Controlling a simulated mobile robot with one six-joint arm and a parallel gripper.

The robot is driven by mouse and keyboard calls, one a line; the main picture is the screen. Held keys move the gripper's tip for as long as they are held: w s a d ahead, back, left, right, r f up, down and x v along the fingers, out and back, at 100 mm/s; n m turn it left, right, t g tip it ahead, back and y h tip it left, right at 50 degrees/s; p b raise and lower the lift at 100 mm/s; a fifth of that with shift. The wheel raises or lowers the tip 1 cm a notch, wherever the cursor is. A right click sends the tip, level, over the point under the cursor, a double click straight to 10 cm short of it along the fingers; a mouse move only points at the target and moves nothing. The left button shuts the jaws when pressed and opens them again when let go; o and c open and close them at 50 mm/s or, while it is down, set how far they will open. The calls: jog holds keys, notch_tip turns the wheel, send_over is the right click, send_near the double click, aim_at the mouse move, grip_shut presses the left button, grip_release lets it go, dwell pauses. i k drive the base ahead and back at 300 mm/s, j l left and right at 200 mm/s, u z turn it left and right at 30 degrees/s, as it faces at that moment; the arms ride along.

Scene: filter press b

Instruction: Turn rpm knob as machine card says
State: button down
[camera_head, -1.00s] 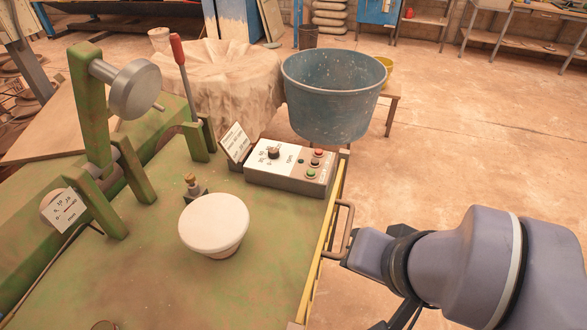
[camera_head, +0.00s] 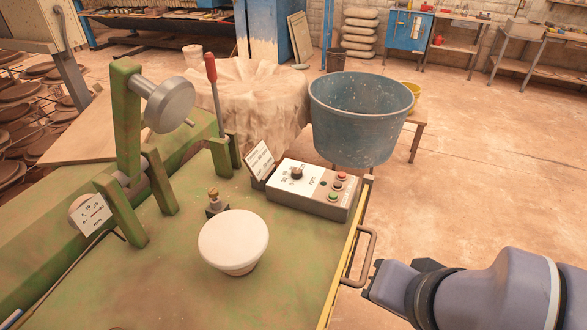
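The rpm knob (camera_head: 297,173) is a small dark knob on the white dial face of a grey control box (camera_head: 311,204). The box sits at the far right corner of the green machine bench. The marks around the knob are too small to read. A tilted white card (camera_head: 259,158) with dark print stands just left of the box; its text is not legible. My arm shows at the lower right, off the bench's right edge and apart from the box. My gripper's fingers cannot be made out.
A white round-topped piece (camera_head: 234,240) and a brass-topped fitting (camera_head: 214,200) stand on the bench before the box. A red-handled lever (camera_head: 211,68) rises at left. A blue tub (camera_head: 361,115) stands behind the box. A rail handle (camera_head: 362,258) juts from the right edge.

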aim_at(296, 174)
jog(key=i+l, duration=0.4)
jog(key=i, duration=0.2)
jog(key=i+l, duration=0.4)
jog(key=i, duration=0.2)
jog(key=k+l+z, duration=0.05)
